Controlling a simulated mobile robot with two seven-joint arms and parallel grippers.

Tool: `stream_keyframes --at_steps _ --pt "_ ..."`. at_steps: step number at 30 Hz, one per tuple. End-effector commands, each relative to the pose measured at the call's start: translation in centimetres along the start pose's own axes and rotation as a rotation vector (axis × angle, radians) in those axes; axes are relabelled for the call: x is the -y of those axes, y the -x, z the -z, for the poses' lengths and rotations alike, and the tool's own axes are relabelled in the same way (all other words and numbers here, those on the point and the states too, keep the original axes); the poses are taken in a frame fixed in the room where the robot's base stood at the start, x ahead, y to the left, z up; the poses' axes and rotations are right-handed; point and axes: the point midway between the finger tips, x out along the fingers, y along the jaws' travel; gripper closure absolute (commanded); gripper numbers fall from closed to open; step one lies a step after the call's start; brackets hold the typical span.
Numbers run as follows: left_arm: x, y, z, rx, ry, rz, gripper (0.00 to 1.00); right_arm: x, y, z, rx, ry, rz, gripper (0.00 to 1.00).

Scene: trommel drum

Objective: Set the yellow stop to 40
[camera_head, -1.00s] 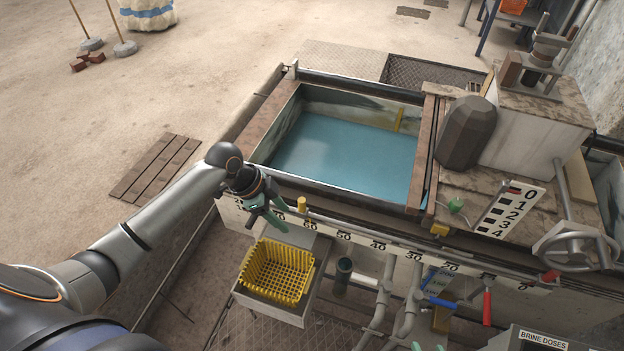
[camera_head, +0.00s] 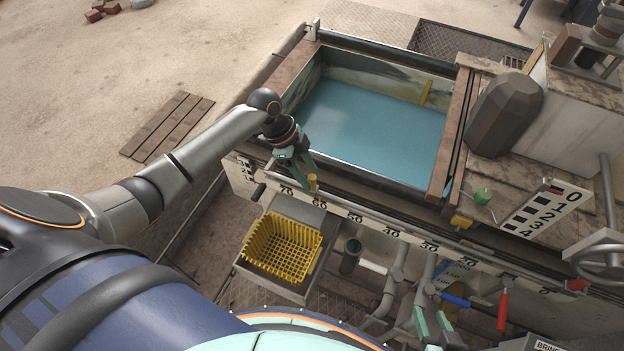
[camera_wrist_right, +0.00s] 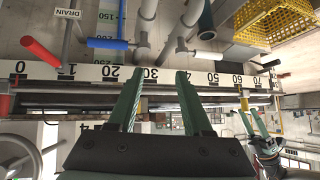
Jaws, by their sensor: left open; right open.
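The yellow stop (camera_head: 313,183) is a small upright yellow peg on the rail above the number scale (camera_head: 392,233), by the 60 mark and towards 70. In the right wrist view the yellow stop (camera_wrist_right: 244,103) also shows near 60. My left gripper (camera_head: 300,182) is open, its green fingers right at the stop; whether they touch it is unclear. In the right wrist view my left gripper (camera_wrist_right: 258,122) is beside the stop. My right gripper (camera_head: 432,322) is open and empty, low in front of the scale; its fingers (camera_wrist_right: 158,78) show near the 30 mark.
A yellow basket (camera_head: 283,247) sits below the scale. A tank of blue water (camera_head: 370,125) lies behind the rail. Red (camera_head: 503,310) and blue (camera_head: 456,299) handles and grey pipes stand out below the scale.

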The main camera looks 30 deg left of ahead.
Motion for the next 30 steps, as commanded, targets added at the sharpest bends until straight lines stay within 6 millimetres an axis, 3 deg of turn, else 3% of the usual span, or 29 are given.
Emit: stream_keyframes --at_steps 6,17,30 --pt "0.0 -2.6 0.0 -0.001 0.000 0.000 0.43 0.0 -0.5 0.9 -0.023 0.006 0.004 0.50" --pt "0.0 -3.0 0.0 0.000 -0.001 0.001 0.43 0.1 -0.6 1.1 -0.023 0.008 0.005 0.50" --pt "0.0 -3.0 0.0 0.000 0.000 0.001 0.91 0.2 -0.5 0.6 -0.014 0.006 0.007 0.50"
